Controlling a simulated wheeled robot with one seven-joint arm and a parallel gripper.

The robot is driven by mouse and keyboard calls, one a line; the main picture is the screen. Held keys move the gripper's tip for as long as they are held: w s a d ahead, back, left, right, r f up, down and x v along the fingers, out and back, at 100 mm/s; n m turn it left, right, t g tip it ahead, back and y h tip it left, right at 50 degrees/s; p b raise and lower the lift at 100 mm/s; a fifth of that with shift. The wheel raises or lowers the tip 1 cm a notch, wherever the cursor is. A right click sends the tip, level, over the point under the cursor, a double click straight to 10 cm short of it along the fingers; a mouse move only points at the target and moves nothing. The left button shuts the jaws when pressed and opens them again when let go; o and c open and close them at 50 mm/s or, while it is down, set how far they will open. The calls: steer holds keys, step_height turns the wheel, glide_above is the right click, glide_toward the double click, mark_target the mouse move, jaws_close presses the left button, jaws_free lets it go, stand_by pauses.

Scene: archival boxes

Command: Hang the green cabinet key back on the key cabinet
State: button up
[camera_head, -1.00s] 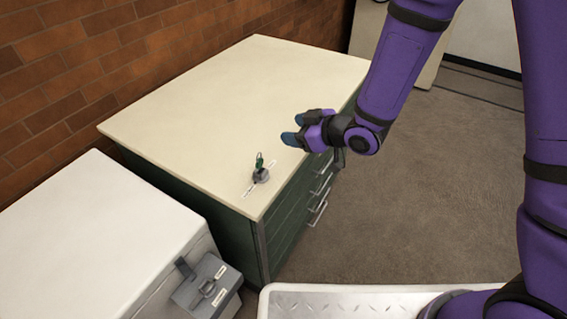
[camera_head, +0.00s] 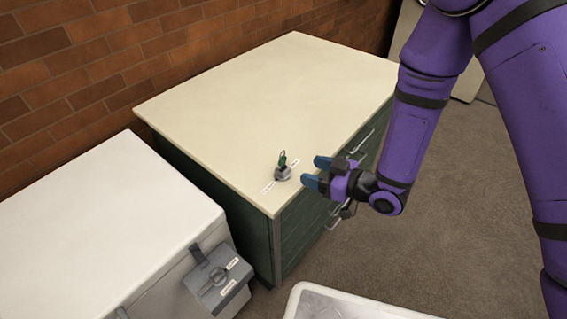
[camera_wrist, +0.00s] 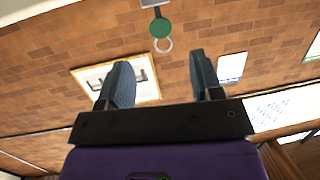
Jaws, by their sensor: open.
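The green key (camera_head: 282,159) stands upright in a small grey holder (camera_head: 283,174) near the front corner of the cream top of a green drawer cabinet. In the wrist view its round green head (camera_wrist: 162,29) with a ring shows at the top, beyond the fingertips and between their lines. My gripper (camera_head: 316,173) is open and empty, just right of the key and apart from it. Its two blue-grey fingers also show in the wrist view (camera_wrist: 160,64). A grey box (camera_head: 220,281) with a dark hook and pale labels, perhaps the key cabinet, is on the white unit's side.
The cream cabinet top (camera_head: 270,95) is otherwise clear. A white unit (camera_head: 95,225) stands at the left, against a brick wall (camera_head: 60,75). Drawer handles (camera_head: 340,215) stick out below my gripper. A white tray (camera_head: 345,305) is at the bottom.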

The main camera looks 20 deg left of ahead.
mark_target(284, 161)
steer(key=shift+x, duration=3.75)
steer(key=shift+c, duration=0.2)
steer(key=c, duration=0.8)
steer(key=shift+c, duration=0.3)
steer(key=shift+r, duration=0.15)
steer(key=shift+r, duration=2.35)
